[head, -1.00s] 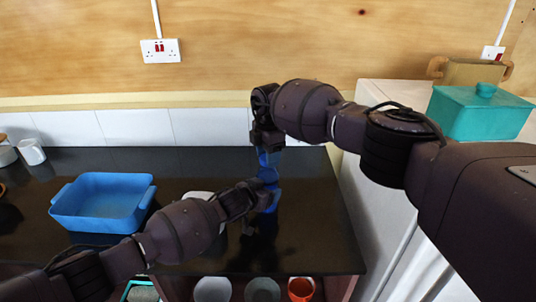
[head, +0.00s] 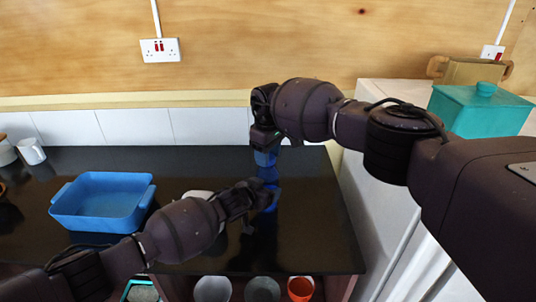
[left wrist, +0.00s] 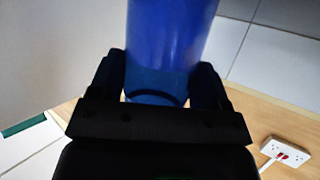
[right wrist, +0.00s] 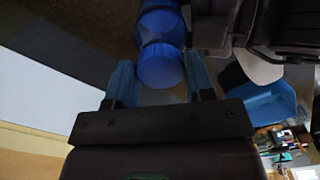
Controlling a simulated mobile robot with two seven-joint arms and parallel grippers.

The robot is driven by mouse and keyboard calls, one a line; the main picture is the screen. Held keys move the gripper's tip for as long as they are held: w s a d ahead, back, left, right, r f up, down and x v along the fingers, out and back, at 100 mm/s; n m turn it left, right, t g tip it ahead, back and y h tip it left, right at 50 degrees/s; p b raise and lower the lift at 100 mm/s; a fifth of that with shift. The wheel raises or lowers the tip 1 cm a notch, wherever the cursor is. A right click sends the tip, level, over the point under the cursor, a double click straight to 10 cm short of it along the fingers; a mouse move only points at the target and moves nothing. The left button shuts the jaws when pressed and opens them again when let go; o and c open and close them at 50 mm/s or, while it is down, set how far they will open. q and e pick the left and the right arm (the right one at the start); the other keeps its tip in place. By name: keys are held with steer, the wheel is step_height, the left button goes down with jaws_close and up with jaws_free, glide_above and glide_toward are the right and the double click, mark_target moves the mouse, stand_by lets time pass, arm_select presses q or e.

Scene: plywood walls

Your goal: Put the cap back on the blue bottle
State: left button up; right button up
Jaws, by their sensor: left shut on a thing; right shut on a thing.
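The blue bottle (head: 268,175) is upright over the counter in the head view. My left gripper (head: 262,195) is shut on its side. The bottle fills the space between the left fingers in the left wrist view (left wrist: 170,45). My right gripper (head: 266,142) is above the bottle, pointing down, and shut on the blue cap (head: 265,158). In the right wrist view the cap (right wrist: 160,66) sits between the fingertips, with the bottle (right wrist: 162,25) right beyond it. The cap is above the bottle's top; I cannot tell whether they touch.
A blue tray (head: 62,211) stands on the dark counter (head: 310,220) at left. A pale dish (head: 197,194) is partly hidden behind my left arm. A white mug (head: 32,152) is at far left. A teal box (head: 478,112) stands on the white cabinet at right. The counter's right part is clear.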

steer(key=o, duration=0.9)
steer(key=shift+r, duration=2.25)
steer(key=shift+f, duration=0.1)
steer(key=shift+c, duration=0.3)
